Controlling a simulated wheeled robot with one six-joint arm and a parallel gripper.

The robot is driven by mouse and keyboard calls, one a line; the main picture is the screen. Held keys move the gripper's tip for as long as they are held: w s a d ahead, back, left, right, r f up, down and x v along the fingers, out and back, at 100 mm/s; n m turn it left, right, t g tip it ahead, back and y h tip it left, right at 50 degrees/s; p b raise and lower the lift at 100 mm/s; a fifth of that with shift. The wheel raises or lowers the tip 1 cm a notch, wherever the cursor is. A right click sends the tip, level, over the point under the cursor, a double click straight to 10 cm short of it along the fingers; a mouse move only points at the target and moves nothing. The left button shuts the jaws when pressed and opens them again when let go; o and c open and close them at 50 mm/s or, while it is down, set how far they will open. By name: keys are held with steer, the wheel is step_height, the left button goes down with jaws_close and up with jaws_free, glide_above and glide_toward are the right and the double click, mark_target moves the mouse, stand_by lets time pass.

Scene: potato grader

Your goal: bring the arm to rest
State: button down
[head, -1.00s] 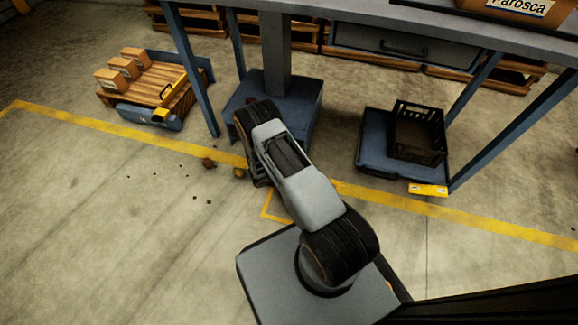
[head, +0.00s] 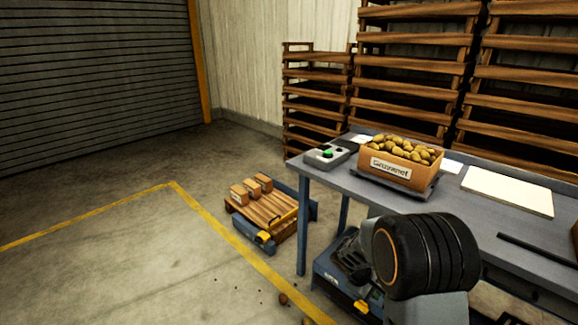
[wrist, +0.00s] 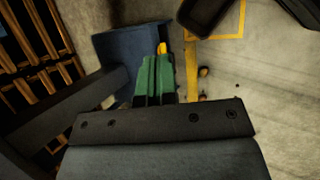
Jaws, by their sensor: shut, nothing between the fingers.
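My gripper (wrist: 154,78) shows in the wrist view as two green fingers lying side by side, shut with nothing between them. Its tips point toward a blue block (wrist: 115,45) near the floor, with a small yellow piece (wrist: 162,48) just past them; I cannot tell the gap. In the head view my arm shows at the lower right, in front of the grader table (head: 395,210). Its large black joint hides part of the table's front edge. My gripper cannot be made out in the head view.
A crate of potatoes labelled Gourmet (head: 390,170), a box with a green button (head: 328,155) and a white board (head: 507,191) are on the table. A pallet with small boxes (head: 265,212) stands left of it. Loose potatoes (head: 283,298) lie on the floor. Open floor lies left.

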steer(key=s+a+r+m+t+y+p, duration=0.1)
steer(key=s+r+p, duration=0.3)
steer(key=r, duration=0.8)
steer(key=s+a+r+m+t+y+p, duration=0.1)
steer(key=s+a+r+m+y+p, duration=0.2)
steer(key=r+p, duration=0.4)
steer(key=s+a+r+m+t+y+p, duration=0.2)
steer(key=s+a+r+m+p, duration=0.2)
steer(key=r, duration=1.4)
steer(key=s+p, duration=0.2)
steer(key=s, duration=0.1)
steer(key=shift+s+y, duration=0.1)
steer(key=shift+y, duration=0.2)
